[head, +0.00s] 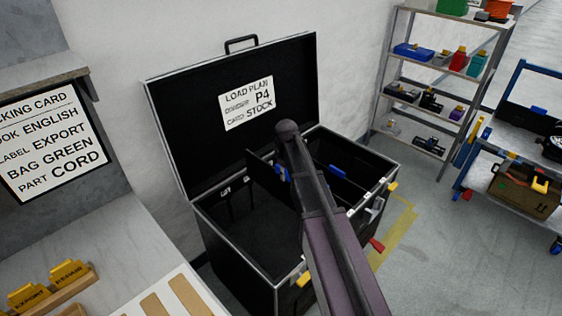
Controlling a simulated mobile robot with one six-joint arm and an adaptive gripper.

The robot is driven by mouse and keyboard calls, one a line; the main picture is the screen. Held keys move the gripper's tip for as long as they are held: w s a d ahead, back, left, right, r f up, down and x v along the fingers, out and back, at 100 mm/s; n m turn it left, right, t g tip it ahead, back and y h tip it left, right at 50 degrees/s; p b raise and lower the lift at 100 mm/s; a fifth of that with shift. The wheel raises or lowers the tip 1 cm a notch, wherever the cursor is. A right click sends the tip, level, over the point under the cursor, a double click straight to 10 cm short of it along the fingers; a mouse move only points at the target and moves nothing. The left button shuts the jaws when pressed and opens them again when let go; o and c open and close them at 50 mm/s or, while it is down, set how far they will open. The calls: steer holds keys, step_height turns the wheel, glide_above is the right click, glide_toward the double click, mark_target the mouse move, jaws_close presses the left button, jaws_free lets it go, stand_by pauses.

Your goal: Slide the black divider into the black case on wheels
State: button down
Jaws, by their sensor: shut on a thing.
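The black case (245,270) stands open with its lid (190,125) raised against the wall. A white card (247,103) inside the lid reads LOAD PLAN, DIVIDER P4, CARD STOCK. A black panel (262,172), which looks like a divider, stands upright in the middle of the case, its far top corner a little above the back rim. A blue piece (282,173) shows at its top beside my arm. Another blue tab (338,172) sits on a dark panel farther right. My arm crosses over the case and hides the panel's near part. My gripper is hidden behind it.
The case's left bay is empty, with dark slot strips on its back wall. Yellow and red latches stick out on its front and right. A grey shelf rack (440,95) and a blue cart (515,165) stand right. A counter (110,240) with yellow label blocks is left.

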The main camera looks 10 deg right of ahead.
steer(key=shift+d, duration=0.15)
steer(key=shift+w+r+p, duration=0.3)
steer(key=shift+w, duration=0.05)
steer(key=w+r+p, duration=0.2)
steer(key=w, duration=0.1)
steer(key=shift+w+r, duration=0.25)
steer(key=shift+f, duration=0.25)
step_height(320, 180, down, 29)
steer(key=b, duration=2.9)
steer(key=shift+f, duration=0.15)
stand_by(2.2)
